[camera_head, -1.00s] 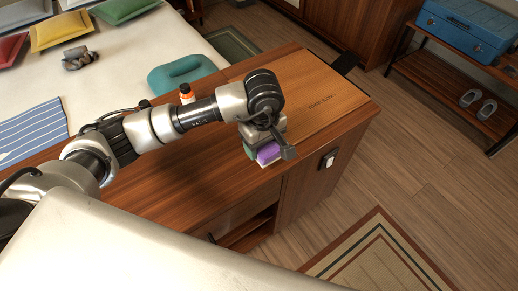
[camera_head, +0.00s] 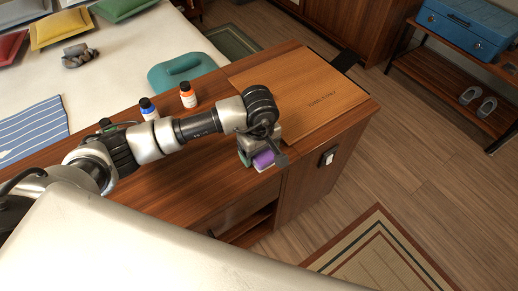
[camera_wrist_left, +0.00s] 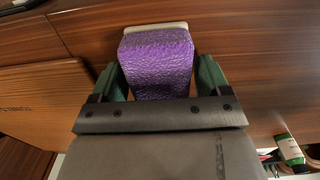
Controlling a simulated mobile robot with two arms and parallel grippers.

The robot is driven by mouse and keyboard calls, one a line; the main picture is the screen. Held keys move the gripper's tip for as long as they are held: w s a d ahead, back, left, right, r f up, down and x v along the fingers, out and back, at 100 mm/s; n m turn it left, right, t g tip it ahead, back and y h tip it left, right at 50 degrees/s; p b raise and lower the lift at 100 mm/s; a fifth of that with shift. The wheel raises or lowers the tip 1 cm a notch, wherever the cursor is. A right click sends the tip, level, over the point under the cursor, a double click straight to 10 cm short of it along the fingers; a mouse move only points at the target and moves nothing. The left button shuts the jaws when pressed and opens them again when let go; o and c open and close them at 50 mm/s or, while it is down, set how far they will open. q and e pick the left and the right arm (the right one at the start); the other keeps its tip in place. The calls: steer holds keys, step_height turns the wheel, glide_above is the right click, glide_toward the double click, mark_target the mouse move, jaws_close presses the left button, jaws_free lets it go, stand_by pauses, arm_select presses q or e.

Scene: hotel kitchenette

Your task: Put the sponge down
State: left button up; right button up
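The sponge (camera_head: 263,159) is a purple block with a pale white layer on one side. My left gripper (camera_head: 255,155) is over the front edge of the wooden cabinet top (camera_head: 190,172), pointing down. In the left wrist view the purple sponge (camera_wrist_left: 157,62) sits between the two green fingers (camera_wrist_left: 160,80), one against each side, so the gripper is shut on it. The sponge is at or just above the wood; I cannot tell whether it touches. My right gripper is not in view.
A lighter wooden board (camera_head: 305,95) lies right of the gripper. An orange bottle (camera_head: 188,95), a blue-capped bottle (camera_head: 148,109) and a teal cushion-like object (camera_head: 182,72) are behind my arm. The cabinet top left of the gripper, in front of my arm, is clear.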

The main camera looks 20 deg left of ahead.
arm_select(q)
steer(key=shift+o, duration=0.4)
steer(key=shift+r, duration=0.1)
steer(key=shift+r, duration=0.25)
step_height(320, 180, up, 12)
steer(key=b, duration=0.1)
steer(key=shift+f, duration=0.15)
